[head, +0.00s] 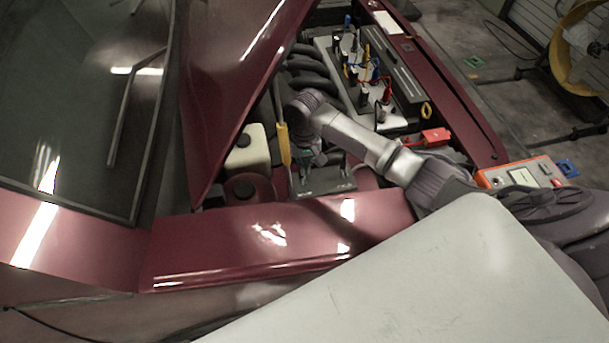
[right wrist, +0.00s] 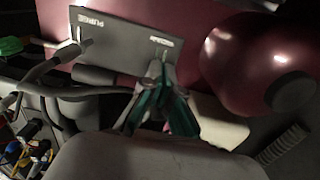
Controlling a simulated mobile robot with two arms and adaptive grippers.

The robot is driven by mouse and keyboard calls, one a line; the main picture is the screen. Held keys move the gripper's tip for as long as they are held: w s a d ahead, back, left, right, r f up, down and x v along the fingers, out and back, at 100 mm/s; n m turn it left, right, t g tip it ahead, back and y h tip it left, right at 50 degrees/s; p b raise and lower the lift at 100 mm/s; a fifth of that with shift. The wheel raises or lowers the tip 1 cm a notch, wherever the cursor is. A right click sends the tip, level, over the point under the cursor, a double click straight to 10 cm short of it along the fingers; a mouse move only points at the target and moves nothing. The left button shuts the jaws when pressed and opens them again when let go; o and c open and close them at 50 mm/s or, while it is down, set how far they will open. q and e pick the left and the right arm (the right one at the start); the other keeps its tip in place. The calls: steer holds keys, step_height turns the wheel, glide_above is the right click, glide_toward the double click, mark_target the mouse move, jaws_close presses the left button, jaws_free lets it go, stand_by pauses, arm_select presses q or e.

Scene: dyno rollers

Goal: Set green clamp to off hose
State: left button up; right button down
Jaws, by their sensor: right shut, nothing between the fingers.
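My right gripper (head: 312,158) reaches down into the open engine bay, above a dark panel (head: 325,180). In the right wrist view the gripper (right wrist: 160,72) shows teal and grey fingers closed together with nothing between them. Their tips are over the panel (right wrist: 125,40), beside its right-hand label; touching or not I cannot tell. The panel's other label reads PURGE. Grey hoses (right wrist: 45,72) run left from the panel area. A bright green piece (right wrist: 12,45) at the left edge may be the green clamp; its state is unclear. My left gripper is out of view.
A white tank (head: 249,150) and a yellow handle (head: 283,145) stand close left of the gripper. Coloured plugs and wires (head: 375,85) lie behind. The raised maroon hood (head: 228,80) limits room at left. An orange device (head: 520,176) sits at right.

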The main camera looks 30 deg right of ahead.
mark_target(305, 183)
step_height(305, 183, down, 6)
steer(key=shift+r, duration=0.25)
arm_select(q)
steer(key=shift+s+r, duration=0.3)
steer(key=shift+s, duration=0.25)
arm_select(e)
step_height(305, 183, down, 3)
steer(key=shift+f+b, duration=0.15)
steer(key=shift+b, duration=0.25)
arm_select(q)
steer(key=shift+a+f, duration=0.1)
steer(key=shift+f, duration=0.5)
arm_select(e)
steer(key=shift+s+a, duration=0.1)
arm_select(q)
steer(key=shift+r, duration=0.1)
arm_select(e)
step_height(305, 183, up, 5)
steer(key=p, duration=0.5)
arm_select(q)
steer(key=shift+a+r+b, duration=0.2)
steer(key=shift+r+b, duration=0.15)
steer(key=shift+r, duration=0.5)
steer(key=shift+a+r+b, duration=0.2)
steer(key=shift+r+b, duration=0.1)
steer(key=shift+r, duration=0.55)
arm_select(e)
step_height(305, 183, up, 9)
steer(key=shift+r, duration=0.2)
